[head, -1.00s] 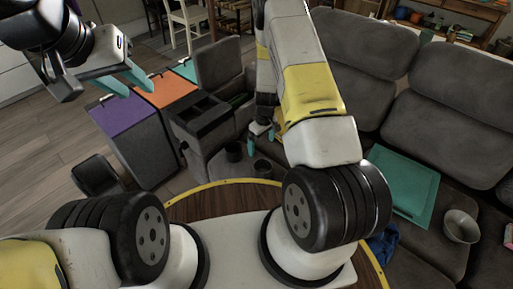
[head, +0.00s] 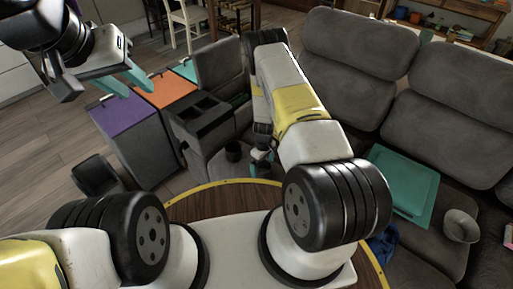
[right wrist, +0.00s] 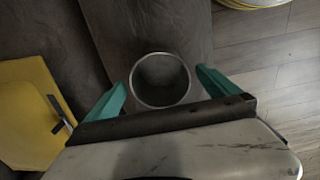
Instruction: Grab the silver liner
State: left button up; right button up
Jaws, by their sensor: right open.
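The silver liner (right wrist: 160,80) shows in the right wrist view as a round, hollow vessel with a pale metallic rim, seen from above. My right gripper (right wrist: 161,88) is open, with one teal finger on each side of the rim; I cannot tell whether either finger touches it. In the head view my right gripper (head: 261,163) reaches down beside the sofa, and the vessel there is mostly hidden by it. My left gripper (head: 125,80) is open and empty at the upper left, far from the liner.
Bins with purple (head: 118,116) and orange (head: 164,89) lids stand further left. A teal tray (head: 403,186) and a grey bowl (head: 460,226) rest on the sofa. Wooden floor lies open at the left.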

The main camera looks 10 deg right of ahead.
jog(key=c, duration=1.9)
jog(key=shift+c, duration=0.2)
jog(key=shift+r, duration=0.1)
